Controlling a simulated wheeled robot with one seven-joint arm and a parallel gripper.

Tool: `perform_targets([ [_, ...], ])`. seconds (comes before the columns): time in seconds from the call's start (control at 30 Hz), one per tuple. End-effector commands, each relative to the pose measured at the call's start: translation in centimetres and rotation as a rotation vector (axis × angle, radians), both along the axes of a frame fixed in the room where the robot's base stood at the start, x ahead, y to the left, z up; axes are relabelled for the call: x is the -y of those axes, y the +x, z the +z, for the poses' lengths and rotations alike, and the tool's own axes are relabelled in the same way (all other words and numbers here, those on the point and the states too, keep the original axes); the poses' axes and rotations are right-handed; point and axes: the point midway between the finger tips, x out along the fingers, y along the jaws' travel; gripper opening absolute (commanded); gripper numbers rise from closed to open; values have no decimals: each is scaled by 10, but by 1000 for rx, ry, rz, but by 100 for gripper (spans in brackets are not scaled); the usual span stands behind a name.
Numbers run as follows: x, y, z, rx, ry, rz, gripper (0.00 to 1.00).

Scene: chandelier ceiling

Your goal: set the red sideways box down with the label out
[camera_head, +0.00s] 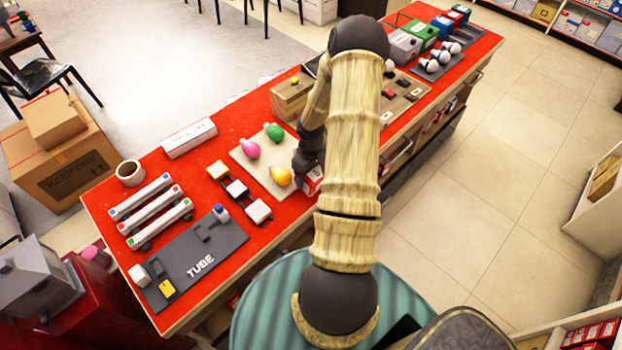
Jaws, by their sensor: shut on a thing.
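A small red and white box (312,181) is at the front edge of the red-topped table (232,102), just right of the colored bulbs. My gripper (308,166) is dark and reaches down onto this box, shut on it. My arm hides much of the gripper and part of the box. I cannot tell whether the box touches the table, or which way its label faces.
A beige board with pink, green and yellow bulbs (281,176) lies left of my gripper. A wooden box (290,98) stands behind. White and yellow blocks (258,211) and a grey TUBE mat (222,245) lie farther left. Tiled floor (480,190) is clear on the right.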

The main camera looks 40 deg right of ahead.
Motion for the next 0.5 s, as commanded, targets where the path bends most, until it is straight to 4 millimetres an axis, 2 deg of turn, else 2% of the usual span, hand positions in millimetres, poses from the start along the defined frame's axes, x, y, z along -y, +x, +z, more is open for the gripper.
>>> perform_targets([
  [0.5, 1, 0, 141, 6, -5, -3, 48],
])
